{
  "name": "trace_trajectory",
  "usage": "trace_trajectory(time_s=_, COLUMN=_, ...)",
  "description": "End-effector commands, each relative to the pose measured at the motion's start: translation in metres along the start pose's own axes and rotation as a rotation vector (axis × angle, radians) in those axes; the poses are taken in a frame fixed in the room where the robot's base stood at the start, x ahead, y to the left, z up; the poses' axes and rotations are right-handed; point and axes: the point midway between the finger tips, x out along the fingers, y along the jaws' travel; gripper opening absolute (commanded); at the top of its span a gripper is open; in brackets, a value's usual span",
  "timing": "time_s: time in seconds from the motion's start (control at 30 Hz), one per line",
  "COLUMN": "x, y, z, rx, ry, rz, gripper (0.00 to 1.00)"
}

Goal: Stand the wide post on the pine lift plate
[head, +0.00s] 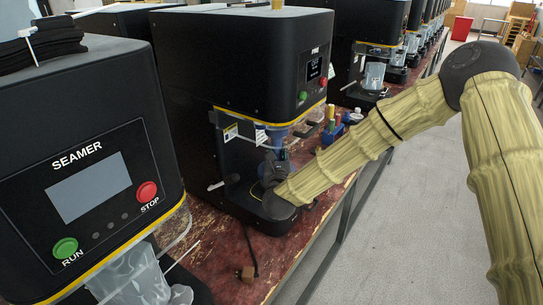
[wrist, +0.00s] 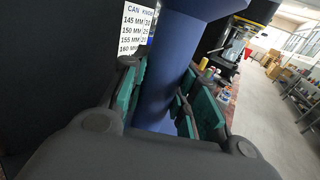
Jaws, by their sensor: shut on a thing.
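The wide post (wrist: 160,85) is a dark blue column between the green pads of my gripper (wrist: 158,95) in the wrist view. My gripper is shut on it. The post looks roughly upright, and a wider blue part (wrist: 205,6) shows at its top. Its foot is hidden behind my gripper. In the head view my gripper (head: 277,160) is inside the open bay of the middle seamer (head: 215,85), with a blue part (head: 278,134) just above it. I cannot make out the pine lift plate; my wrist covers the floor of the bay.
A blue holder (head: 352,117) and several small coloured items (head: 328,135) stand on the red bench right of the bay. A near seamer (head: 85,160) stands at left. The aisle floor (head: 420,210) is clear.

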Motion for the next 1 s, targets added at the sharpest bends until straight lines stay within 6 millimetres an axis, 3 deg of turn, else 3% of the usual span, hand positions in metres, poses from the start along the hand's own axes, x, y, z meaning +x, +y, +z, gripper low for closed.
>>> trace_trajectory(time_s=0.17, x=0.001, y=0.004, z=-0.006, rx=0.0, ry=0.0, rz=0.005, gripper=0.0)
trace_trajectory(time_s=0.43, x=0.001, y=0.0, z=-0.034, rx=-0.001, ry=-0.001, rz=-0.001, gripper=0.0)
trace_trajectory(time_s=1.0, x=0.001, y=-0.005, z=-0.042, rx=0.001, ry=0.0, rz=-0.006, gripper=0.0)
